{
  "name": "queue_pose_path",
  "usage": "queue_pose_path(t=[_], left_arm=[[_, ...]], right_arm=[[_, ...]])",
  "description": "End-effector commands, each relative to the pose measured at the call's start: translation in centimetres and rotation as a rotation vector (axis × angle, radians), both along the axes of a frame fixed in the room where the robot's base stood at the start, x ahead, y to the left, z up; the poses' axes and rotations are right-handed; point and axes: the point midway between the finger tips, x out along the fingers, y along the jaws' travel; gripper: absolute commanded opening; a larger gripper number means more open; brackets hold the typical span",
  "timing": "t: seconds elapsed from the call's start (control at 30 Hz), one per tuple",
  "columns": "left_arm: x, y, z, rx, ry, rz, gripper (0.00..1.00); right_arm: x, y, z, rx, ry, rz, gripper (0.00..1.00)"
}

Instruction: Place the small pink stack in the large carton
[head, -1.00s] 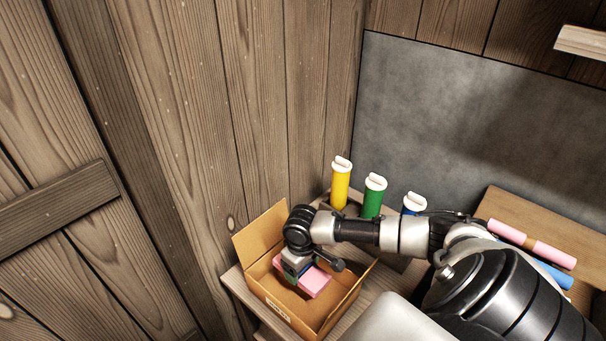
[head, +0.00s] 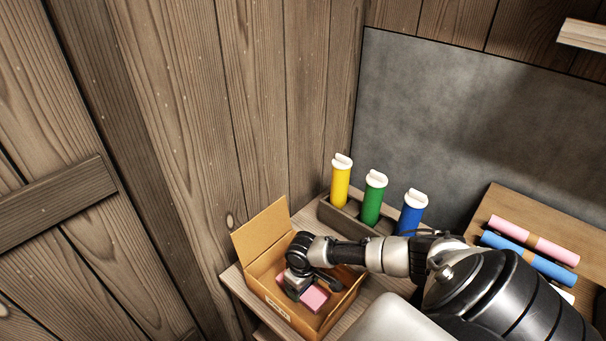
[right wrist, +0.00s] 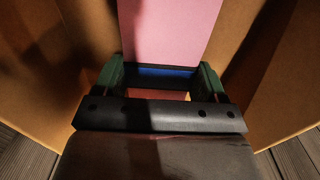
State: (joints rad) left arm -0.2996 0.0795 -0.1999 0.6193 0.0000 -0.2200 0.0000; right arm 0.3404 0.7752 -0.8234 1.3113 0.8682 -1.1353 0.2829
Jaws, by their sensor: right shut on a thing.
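The large carton (head: 262,278) is an open brown cardboard box on a wooden surface at the lower middle of the head view. My right gripper (right wrist: 160,80) is down inside the carton and is shut on the small pink stack (right wrist: 168,32). The stack also shows in the head view (head: 314,298), below the carton's rim and partly covered by the gripper. A blue strip shows between the fingers in the right wrist view. Whether the stack touches the carton's floor cannot be told. My left gripper is not in view.
Yellow (head: 341,182), green (head: 373,200) and blue (head: 411,213) cylinders with white tops stand in a grey holder (head: 335,215) behind the carton. Pink (head: 510,231) and blue (head: 550,268) rolls lie on a board at the right. A plank wall rises close behind the carton.

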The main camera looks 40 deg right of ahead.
Motion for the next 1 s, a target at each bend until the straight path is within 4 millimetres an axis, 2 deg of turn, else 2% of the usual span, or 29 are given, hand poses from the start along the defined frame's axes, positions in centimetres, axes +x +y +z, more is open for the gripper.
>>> queue_pose_path(t=[0.13, 0.17, 0.3, 0.67, 0.77, 1.0], left_arm=[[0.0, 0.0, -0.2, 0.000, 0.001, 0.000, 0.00], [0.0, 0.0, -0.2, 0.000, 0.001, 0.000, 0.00], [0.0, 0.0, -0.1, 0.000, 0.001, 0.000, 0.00], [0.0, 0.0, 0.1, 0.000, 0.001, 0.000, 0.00], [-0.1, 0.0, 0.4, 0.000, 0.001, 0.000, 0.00], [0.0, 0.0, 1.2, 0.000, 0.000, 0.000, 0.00]], right_arm=[[0.0, 0.0, -0.4, 0.000, 0.000, 0.000, 0.42], [0.0, 0.0, -0.3, 0.000, 0.000, 0.000, 0.75], [0.0, 0.0, -0.3, 0.000, 0.000, 0.000, 0.96], [0.0, -0.1, 0.3, -0.001, 0.000, 0.000, 0.97], [0.0, -0.1, 1.7, -0.001, -0.002, 0.000, 0.97], [0.0, 0.0, 6.8, -0.001, -0.002, 0.002, 0.97]])
